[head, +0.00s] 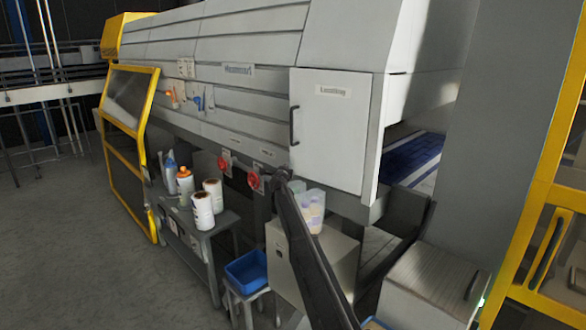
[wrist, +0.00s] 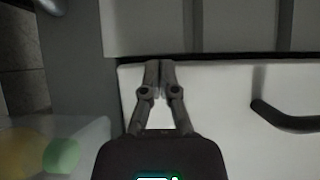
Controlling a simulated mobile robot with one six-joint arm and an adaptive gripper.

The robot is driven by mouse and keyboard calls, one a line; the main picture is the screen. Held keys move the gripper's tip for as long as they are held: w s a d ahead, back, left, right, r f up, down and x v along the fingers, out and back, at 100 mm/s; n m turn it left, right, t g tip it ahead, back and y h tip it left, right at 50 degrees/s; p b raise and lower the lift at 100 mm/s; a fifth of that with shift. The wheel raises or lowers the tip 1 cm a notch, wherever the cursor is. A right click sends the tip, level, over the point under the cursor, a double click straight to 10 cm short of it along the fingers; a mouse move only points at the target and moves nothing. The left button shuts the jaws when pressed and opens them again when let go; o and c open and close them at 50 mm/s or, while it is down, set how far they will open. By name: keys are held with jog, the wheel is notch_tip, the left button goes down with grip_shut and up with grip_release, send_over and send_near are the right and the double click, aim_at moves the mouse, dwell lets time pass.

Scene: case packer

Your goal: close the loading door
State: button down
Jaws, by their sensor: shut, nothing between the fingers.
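The loading door (head: 330,130) is a white panel with a "Loading" label on the case packer's front. Its dark handle (head: 294,125) is near its left edge. In the wrist view the door (wrist: 220,95) fills the middle and right, with the handle (wrist: 285,117) at right. A thin dark gap runs along the door's edge by the grey machine panel; I cannot tell how far the door stands open. My gripper (wrist: 160,63) is shut and empty, its fingertips over the door's lower handle-side corner. Contact is unclear. In the head view my arm reaches up to that corner.
Clear cups (head: 312,212) stand on a cabinet (head: 335,265) below the door. Red knobs (head: 255,181) are left of it. A side table (head: 222,222) holds bottles and rolls, with a blue bin (head: 247,270) beside it. Floor at left is clear.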

jog(key=shift+w+d, duration=0.45)
jog(key=shift+w, duration=0.1)
jog(key=shift+d, duration=0.1)
jog(key=shift+s, duration=0.1)
jog(key=s+a, duration=0.9)
jog(key=a, duration=0.1)
jog(key=shift+s, duration=0.3)
dwell(0.4)
